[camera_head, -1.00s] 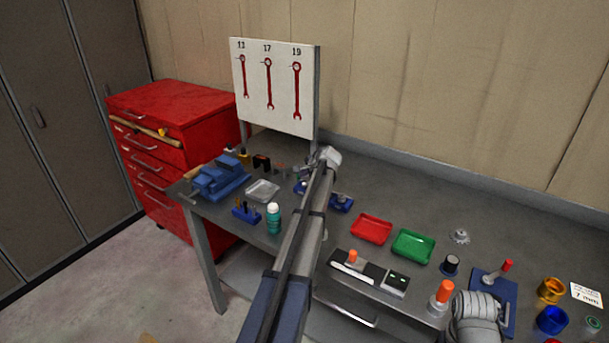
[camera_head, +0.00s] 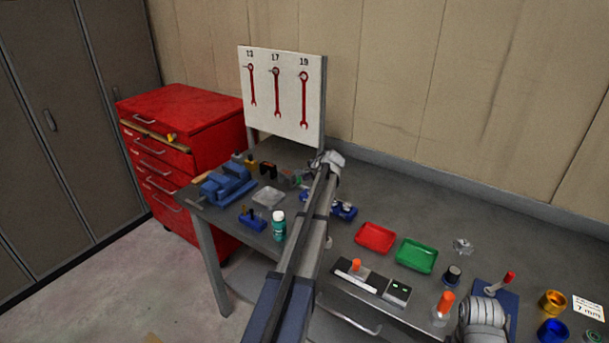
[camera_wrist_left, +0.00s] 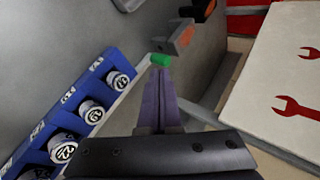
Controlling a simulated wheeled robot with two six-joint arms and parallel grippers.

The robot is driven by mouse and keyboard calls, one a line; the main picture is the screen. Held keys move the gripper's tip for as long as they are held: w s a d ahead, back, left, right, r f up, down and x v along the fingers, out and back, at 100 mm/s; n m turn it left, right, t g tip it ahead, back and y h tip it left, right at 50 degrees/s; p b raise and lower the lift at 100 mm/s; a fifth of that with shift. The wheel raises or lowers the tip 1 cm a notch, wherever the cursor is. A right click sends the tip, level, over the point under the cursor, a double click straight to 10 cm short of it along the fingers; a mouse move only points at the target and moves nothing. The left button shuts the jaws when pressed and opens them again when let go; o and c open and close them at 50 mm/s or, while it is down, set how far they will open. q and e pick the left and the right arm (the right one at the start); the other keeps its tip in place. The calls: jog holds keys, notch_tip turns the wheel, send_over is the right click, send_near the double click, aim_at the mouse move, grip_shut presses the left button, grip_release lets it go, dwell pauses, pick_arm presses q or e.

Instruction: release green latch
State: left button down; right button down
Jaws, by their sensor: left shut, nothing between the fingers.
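The green latch (camera_wrist_left: 160,60) is a small green piece beside a grey bracket, in the left wrist view. My left gripper (camera_wrist_left: 163,78) is shut and empty, its fingertips right at the green piece. I cannot tell whether they touch it. In the head view my left arm reaches over the bench and the gripper (camera_head: 310,176) is at the back, below the wrench board, small and partly hidden by its own wrist.
A blue rack of numbered sockets (camera_wrist_left: 52,122) stands left of my fingers. The white wrench board (camera_wrist_left: 285,75) is close on the right. On the bench (camera_head: 405,205) are a red tray (camera_head: 375,237), a green tray (camera_head: 416,255) and a blue vise (camera_head: 228,185). A red cabinet (camera_head: 185,115) stands left.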

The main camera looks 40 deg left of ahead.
pick_arm(q)
jog(key=p+v, duration=0.3)
jog(key=v, duration=0.3)
dwell(0.3)
